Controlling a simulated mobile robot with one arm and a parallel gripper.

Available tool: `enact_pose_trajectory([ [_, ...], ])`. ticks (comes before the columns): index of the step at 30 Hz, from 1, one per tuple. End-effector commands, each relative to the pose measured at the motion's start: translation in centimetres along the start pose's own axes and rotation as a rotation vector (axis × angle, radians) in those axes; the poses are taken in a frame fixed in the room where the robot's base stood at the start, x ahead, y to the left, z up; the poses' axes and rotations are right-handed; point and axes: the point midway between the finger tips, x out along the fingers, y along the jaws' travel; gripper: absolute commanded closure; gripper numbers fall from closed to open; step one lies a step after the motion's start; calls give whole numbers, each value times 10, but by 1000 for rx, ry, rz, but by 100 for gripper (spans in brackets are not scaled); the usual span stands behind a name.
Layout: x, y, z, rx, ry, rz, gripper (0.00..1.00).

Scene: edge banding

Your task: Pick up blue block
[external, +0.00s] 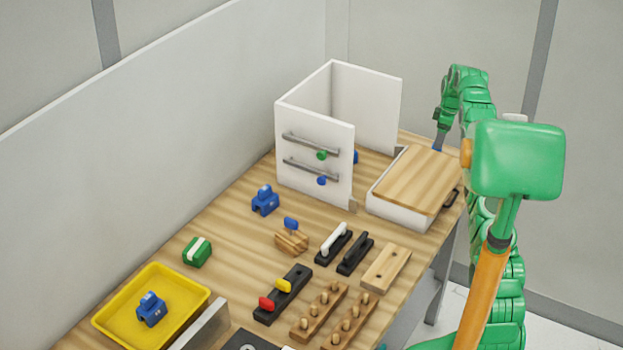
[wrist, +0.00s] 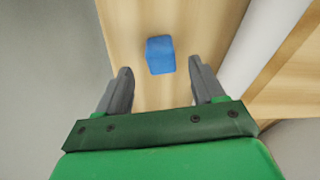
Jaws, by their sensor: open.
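The blue block (wrist: 160,54) lies on a narrow strip of wooden tabletop in the wrist view. It sits ahead of and between the two grey fingers of my gripper (wrist: 160,78), with clear gaps on both sides. My gripper is open and empty. In the external view my gripper (external: 439,141) points down at the far right of the table, beyond the wood-lidded box. A small bit of blue (external: 437,150) shows right under the fingertips, mostly hidden. I cannot tell the exact height of the fingers above the block.
The white box with a wooden lid (external: 420,178) stands close to my gripper. Its pale side (wrist: 258,50) shows right of the block. A white cabinet (external: 315,150) stands left of it. The table edge is near on the wrist view's left. Blue parts and a yellow tray (external: 110,317) lie farther off.

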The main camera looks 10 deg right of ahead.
Motion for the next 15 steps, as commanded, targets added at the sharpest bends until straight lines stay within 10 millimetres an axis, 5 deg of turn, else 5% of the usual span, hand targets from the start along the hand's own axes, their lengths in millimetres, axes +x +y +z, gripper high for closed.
enact_pose_trajectory([
  [9,37,-3,1,0,-1,-4,32],
  [15,43,-2,0,0,0,1,32],
])
